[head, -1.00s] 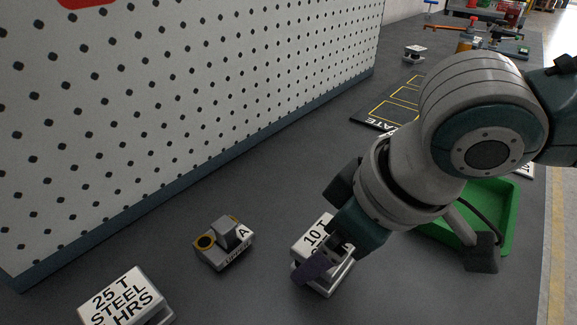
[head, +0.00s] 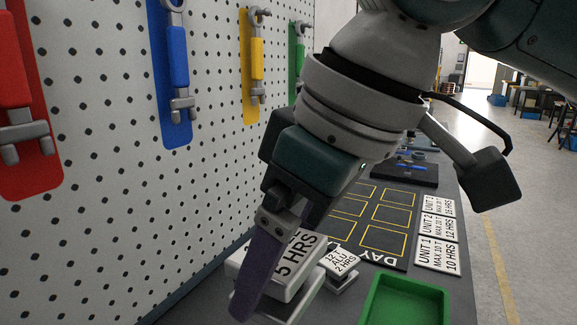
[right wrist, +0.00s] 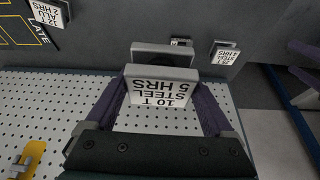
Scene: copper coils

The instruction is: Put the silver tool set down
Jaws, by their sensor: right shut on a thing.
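The silver tool set (head: 300,262) is a grey metal block with a white label; "5 HRS" shows in the head view. In the right wrist view the same tool set (right wrist: 160,92) reads "10 T STEEL 5 HRS" upside down, between the purple fingers. My right gripper (head: 272,272) is shut on it, one finger on each side. The set looks raised above the bench, but its underside is partly hidden in the head view. The right gripper also shows in the right wrist view (right wrist: 162,98). My left gripper is not in view.
A small labelled "ALU 2 HRS" block (head: 341,264) stands just behind. A black board (head: 376,222) with empty yellow-outlined cells lies beyond, beside white unit cards (head: 438,236). A green tray (head: 405,290) is at front right. The pegboard (head: 110,200) with coloured wrenches borders the left.

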